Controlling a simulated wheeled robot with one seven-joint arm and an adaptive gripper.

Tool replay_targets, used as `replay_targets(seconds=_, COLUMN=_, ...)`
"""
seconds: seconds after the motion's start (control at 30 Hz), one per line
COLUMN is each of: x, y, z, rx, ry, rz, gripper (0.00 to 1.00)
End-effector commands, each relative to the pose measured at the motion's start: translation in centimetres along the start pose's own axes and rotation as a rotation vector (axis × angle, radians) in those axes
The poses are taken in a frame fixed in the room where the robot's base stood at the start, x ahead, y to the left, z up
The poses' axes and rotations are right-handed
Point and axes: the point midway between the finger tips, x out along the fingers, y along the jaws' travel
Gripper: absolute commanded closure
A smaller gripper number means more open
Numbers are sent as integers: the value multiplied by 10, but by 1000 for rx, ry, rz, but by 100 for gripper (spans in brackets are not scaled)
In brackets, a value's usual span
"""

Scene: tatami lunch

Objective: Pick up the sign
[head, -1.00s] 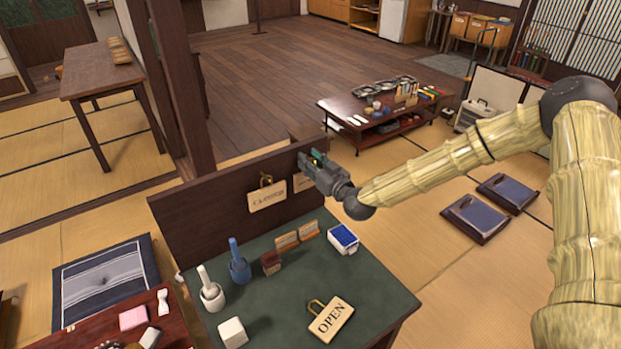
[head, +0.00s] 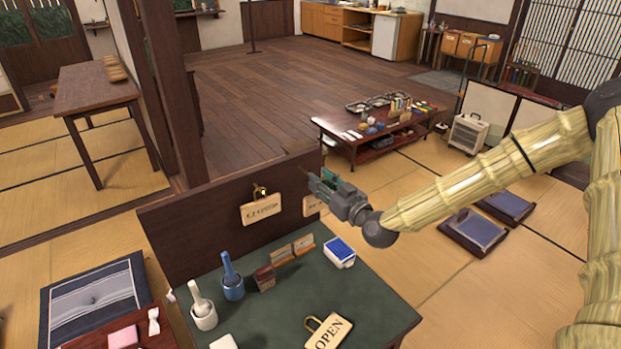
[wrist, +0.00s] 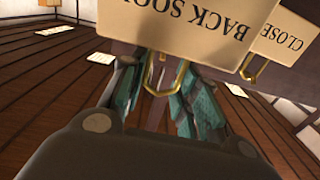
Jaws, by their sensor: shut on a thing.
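The BACK SOON sign (wrist: 205,25) is a pale tan plate with dark letters and a brass loop, filling the top of the wrist view. My gripper (wrist: 160,88) is shut on its loop, between teal finger pads. In the head view my gripper (head: 318,182) is at the right end of the dark upright board, and the sign (head: 310,206) shows only partly behind it. The CLOSED sign (head: 261,209) hangs to the left on the board; it also shows in the wrist view (wrist: 285,35). The OPEN sign (head: 329,333) lies on the green tabletop.
The green-topped table (head: 290,310) holds a blue mortar (head: 232,288), a white mortar (head: 203,315), small card stands (head: 292,249) and a blue-and-white box (head: 340,251). A low table (head: 365,150) with small items stands behind.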

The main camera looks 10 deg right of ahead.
Motion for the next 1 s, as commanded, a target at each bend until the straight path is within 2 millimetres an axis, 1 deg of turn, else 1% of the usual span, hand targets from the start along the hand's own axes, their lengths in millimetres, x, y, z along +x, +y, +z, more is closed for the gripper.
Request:
replay_targets(seconds=0.03, x=-14, y=0, z=2, rx=2, ry=2, rz=0, gripper=93)
replay_targets(seconds=0.2, x=-51, y=0, z=1, rx=1, ry=2, rz=1, gripper=93)
replay_targets(seconds=0.3, x=-68, y=0, z=1, rx=1, ry=2, rz=0, gripper=93)
replay_targets(seconds=0.4, x=-81, y=0, z=0, rx=-1, ry=2, rz=0, gripper=93)
replay_targets(seconds=0.5, x=-90, y=0, z=0, rx=-1, ry=1, rz=0, gripper=93)
replay_targets(seconds=0.63, x=-97, y=0, z=0, rx=-1, ry=2, rz=-1, gripper=93)
replay_targets(seconds=1.0, x=-100, y=0, z=0, rx=-1, ry=1, rz=-1, gripper=93)
